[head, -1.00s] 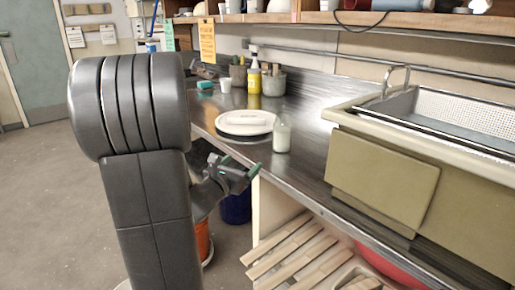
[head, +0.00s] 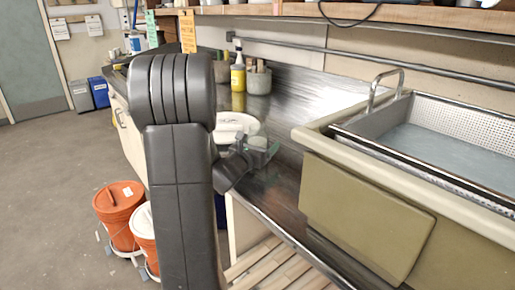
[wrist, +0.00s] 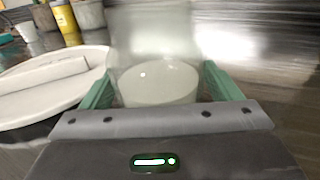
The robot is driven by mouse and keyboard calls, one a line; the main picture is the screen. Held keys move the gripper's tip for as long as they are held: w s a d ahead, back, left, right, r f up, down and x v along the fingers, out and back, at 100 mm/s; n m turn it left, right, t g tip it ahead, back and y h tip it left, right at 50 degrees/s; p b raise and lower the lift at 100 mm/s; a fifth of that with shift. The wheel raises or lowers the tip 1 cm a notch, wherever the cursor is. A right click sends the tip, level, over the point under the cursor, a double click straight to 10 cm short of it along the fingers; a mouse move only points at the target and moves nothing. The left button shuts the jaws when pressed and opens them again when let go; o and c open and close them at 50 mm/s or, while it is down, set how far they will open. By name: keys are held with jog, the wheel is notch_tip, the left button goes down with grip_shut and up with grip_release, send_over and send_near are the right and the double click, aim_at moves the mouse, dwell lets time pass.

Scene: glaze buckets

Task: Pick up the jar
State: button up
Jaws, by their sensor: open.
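The jar (wrist: 152,40) is clear with whitish contents low inside. In the wrist view it stands upright between the two green fingers of my gripper (wrist: 160,88), with a finger on each side. I cannot tell whether either finger touches it. In the head view the jar (head: 258,142) stands on the counter, partly hidden behind my gripper (head: 256,157). My gripper is open around the jar, low over the counter's front edge.
A yellow bottle (head: 238,76) and grey tool pots (head: 258,82) stand behind. A sink (head: 420,140) is to the right. Orange buckets (head: 118,212) stand on the floor.

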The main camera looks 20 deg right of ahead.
jog(key=shift+r, duration=0.1)
jog(key=c, duration=1.4)
jog(key=shift+r, duration=0.15)
jog(key=shift+r+p, duration=0.5)
jog(key=shift+r, duration=4.3)
